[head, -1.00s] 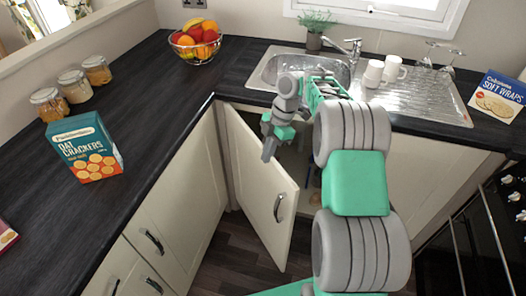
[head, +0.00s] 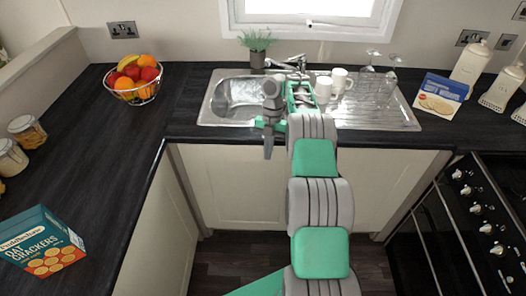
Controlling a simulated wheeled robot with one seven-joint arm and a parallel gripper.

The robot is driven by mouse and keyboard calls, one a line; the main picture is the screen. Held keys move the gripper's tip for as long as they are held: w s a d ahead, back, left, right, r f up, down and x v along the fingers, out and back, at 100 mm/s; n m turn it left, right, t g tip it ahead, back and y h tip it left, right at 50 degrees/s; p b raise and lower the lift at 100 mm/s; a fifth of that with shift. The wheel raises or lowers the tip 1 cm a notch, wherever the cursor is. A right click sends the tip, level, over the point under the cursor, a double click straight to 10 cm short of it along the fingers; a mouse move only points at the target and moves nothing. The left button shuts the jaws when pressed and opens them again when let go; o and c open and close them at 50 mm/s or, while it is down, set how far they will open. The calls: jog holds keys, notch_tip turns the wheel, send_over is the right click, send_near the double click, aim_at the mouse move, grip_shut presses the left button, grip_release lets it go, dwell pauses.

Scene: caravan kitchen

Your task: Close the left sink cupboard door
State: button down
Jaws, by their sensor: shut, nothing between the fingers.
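The left sink cupboard door (head: 235,190) is a cream panel under the sink. It looks flush with the cupboard front, with no open gap visible. Its handle is not visible, and my arm covers its right part. My gripper (head: 268,152) is shut and empty, with its fingers pointing down in front of the upper part of the door, just below the worktop edge. I cannot tell whether it touches the door.
The sink (head: 240,92) is set in the dark worktop (head: 110,140) above the cupboard. White mugs (head: 323,90) stand on its drainer. The oven (head: 470,220) is on the right and base units on the left. The floor (head: 225,262) in front is clear.

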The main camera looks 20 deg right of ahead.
jog(key=shift+d, duration=0.3)
notch_tip(320, 180, up, 10)
jog(key=p, duration=0.6)
jog(key=shift+s+a+f, duration=0.2)
jog(key=shift+a+f, duration=0.05)
dwell(0.3)
